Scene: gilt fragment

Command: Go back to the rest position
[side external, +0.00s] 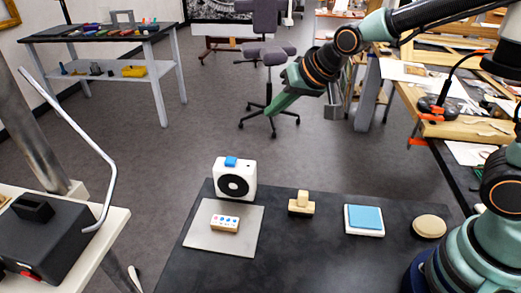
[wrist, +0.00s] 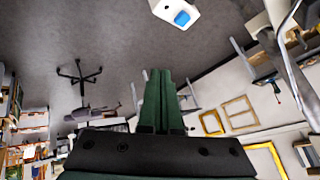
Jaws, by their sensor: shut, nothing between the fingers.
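My gripper (side external: 281,104) is shut and empty, raised above the far side of the dark table in the side external view and pointing left and down. In the wrist view its two green fingers (wrist: 159,90) lie together with nothing between them. Its arm reaches in from the right, well above the things on the table. The fingers touch nothing in either view.
The dark table (side external: 290,258) holds a white box with a blue button (side external: 236,178), a grey mat (side external: 200,238) with a small dotted block (side external: 225,224), a wooden stamp (side external: 302,204), a blue pad (side external: 364,219) and a round disc (side external: 429,227). A cluttered bench (side external: 440,128) stands right.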

